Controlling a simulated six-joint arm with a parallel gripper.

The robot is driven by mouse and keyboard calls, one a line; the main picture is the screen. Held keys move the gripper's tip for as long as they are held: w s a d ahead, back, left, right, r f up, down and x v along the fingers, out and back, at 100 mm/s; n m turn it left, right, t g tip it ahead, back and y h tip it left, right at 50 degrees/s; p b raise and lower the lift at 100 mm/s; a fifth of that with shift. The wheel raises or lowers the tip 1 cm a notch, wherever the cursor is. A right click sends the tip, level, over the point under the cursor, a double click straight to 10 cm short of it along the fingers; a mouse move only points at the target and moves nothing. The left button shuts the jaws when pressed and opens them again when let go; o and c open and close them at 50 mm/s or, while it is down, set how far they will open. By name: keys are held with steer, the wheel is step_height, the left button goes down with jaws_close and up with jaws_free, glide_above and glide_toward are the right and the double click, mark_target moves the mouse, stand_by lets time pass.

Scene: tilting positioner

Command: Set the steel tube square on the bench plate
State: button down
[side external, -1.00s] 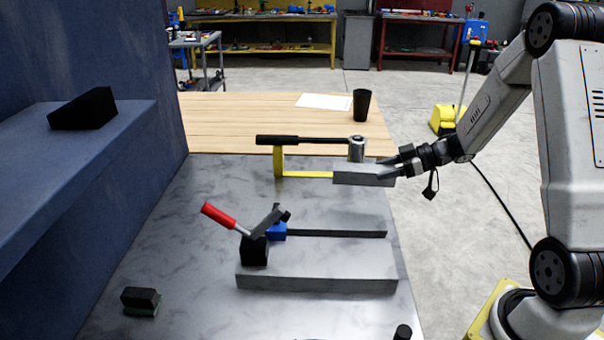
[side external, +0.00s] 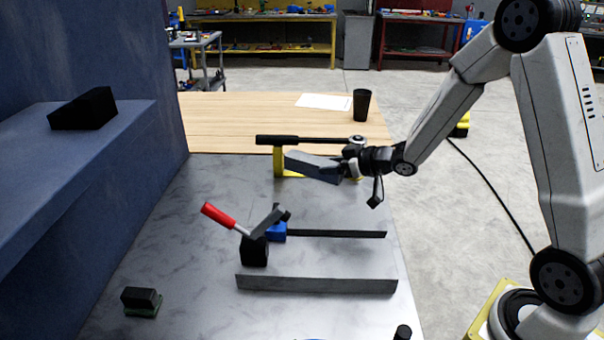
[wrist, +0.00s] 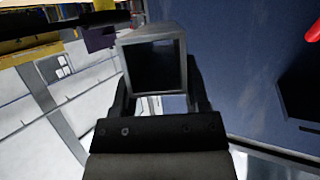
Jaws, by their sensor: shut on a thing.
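The steel tube (side external: 312,168), a grey square hollow bar, is held in the air above the far part of the bench plate (side external: 190,250). It lies slanted in the side view, its right end lower in the picture. In the wrist view the tube (wrist: 124,45) shows its open square end, dark inside. My gripper (side external: 345,168) is shut on the tube at its right part; one finger shows on each side of it in the wrist view (wrist: 160,95). The hold hides part of the tube.
A clamp with a red handle (side external: 219,216) and a blue part (side external: 276,231) stands on the plate beside two dark strips (side external: 316,285). Behind the tube, a black-handled tool (side external: 300,140) lies across a yellow stand (side external: 279,160). A black-green block (side external: 141,301) sits front left; a blue wall rises left.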

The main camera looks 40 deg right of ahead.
steer(key=shift+w+a+f+m+t+h, duration=0.15)
steer(key=shift+a+m+h, duration=0.15)
steer(key=shift+a, duration=0.2)
steer(key=shift+w+a+f+m+t+h, duration=0.1)
steer(key=shift+a+m+t+h, duration=0.15)
steer(key=shift+a, duration=0.25)
steer(key=shift+s+a+f+m+h, duration=0.25)
steer(key=shift+a+f+m+h, duration=0.2)
steer(key=shift+a, duration=0.3)
steer(key=shift+s+a+f+m+h, duration=0.3)
steer(key=shift+a+h, duration=0.2)
steer(key=shift+a, duration=0.2)
steer(key=shift+s+a+f+m+h, duration=0.25)
steer(key=shift+a+f+m+h, duration=0.2)
steer(key=shift+a, duration=0.3)
steer(key=shift+r, duration=0.1)
steer(key=shift+s+r, duration=0.1)
steer(key=shift+s, duration=0.05)
steer(key=shift+v, duration=2.15)
steer(key=shift+a+r+h, duration=0.15)
steer(key=shift+r+h, duration=0.1)
